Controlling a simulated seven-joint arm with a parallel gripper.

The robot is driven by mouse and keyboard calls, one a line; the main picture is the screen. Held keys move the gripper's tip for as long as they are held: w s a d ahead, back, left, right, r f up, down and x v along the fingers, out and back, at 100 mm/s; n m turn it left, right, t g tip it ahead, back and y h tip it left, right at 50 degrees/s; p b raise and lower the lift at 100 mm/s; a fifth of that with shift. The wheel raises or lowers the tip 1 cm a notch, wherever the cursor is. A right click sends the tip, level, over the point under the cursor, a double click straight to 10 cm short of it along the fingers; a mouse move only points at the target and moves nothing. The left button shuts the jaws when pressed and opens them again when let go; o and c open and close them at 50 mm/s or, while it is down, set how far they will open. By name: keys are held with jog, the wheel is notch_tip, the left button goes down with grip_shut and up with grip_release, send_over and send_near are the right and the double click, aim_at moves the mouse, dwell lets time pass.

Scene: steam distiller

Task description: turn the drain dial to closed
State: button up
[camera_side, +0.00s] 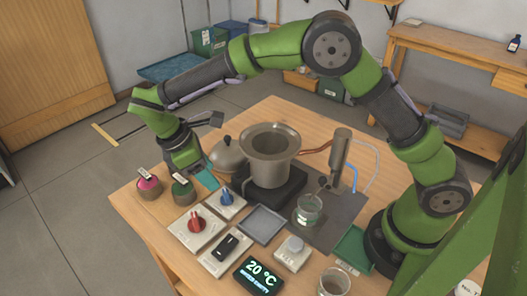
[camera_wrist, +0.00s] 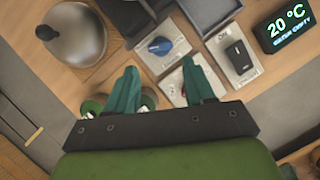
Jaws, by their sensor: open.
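A blue dial (camera_side: 227,197) on a pale plate and a red dial (camera_side: 196,222) on another plate stand at the table's near left. A whitish knob (camera_side: 293,246) sits on a plate further right. I cannot read the labels, so I cannot tell which is the drain dial. The blue dial (camera_wrist: 159,45) is clear in the wrist view, beyond my fingertips. The red dial is mostly hidden by my right finger. My gripper (camera_wrist: 160,80) is open and empty, teal fingers apart. In the side view it hangs above the table's left edge, left of the blue dial.
A pot (camera_side: 270,150) stands on a black burner, with its domed lid (camera_side: 228,156) beside it. Two labelled jars (camera_side: 149,186) sit near the left corner. A black switch (camera_side: 227,243), a 20 °C display (camera_side: 259,277) and a grey tray (camera_side: 262,224) lie near the dials.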

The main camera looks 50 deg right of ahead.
jog(key=v, duration=0.9)
jog(key=s+d+r+m+t+y, duration=0.3)
jog(key=s+d+m+t, duration=0.1)
jog(key=s+d+m, duration=0.4)
jog(key=s+d+r+m+t+y, duration=0.3)
jog(key=s+d+m+t, duration=0.2)
jog(key=s+d+m, duration=0.3)
jog(key=s+d, duration=0.2)
jog(key=s, duration=0.1)
jog(key=shift+r, duration=0.2)
jog(key=shift+d, duration=0.1)
dwell(0.5)
